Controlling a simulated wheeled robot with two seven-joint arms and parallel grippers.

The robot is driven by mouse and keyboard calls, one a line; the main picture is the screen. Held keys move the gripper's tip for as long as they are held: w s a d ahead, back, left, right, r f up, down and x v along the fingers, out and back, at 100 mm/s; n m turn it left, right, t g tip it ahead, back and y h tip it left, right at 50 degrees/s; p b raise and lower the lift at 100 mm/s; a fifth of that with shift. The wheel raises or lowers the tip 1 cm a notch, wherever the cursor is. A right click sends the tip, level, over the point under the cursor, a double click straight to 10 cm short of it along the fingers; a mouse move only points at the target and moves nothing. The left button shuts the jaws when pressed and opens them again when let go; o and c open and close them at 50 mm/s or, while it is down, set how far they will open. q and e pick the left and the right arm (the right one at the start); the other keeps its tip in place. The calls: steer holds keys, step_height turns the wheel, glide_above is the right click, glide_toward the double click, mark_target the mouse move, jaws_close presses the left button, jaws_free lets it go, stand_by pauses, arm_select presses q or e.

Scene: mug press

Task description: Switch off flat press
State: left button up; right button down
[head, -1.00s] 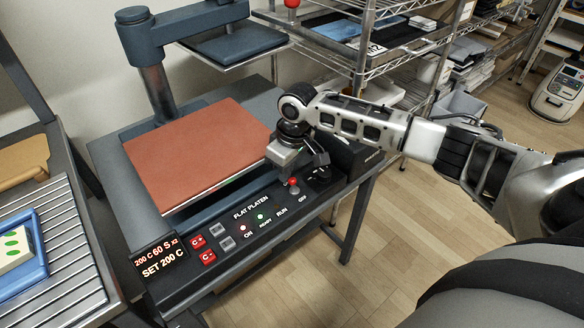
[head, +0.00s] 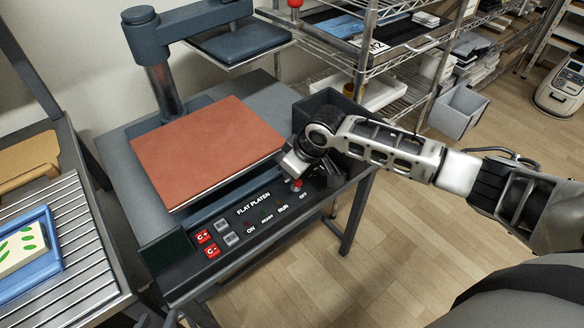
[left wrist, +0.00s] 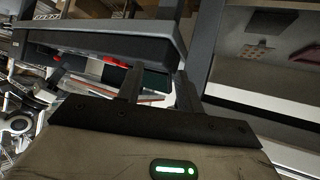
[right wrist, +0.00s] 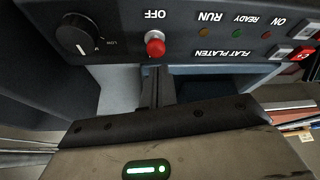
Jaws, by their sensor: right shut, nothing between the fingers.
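The flat press has a red-brown pad (head: 205,150) on its lower bed and a dark upper plate (head: 238,44) raised behind it. Its front panel (head: 225,237) has a dark display and unlit-looking lamps.
A dial (right wrist: 76,36) sits beside the switch. A slatted table (head: 80,230) with a blue tray (head: 52,262) stands at the left. A wire shelf (head: 395,45) and a grey bin (head: 460,110) stand behind on the right.

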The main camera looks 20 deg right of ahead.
steer(key=shift+r+p, duration=0.6)
arm_select(q)
steer(key=shift+r, duration=0.85)
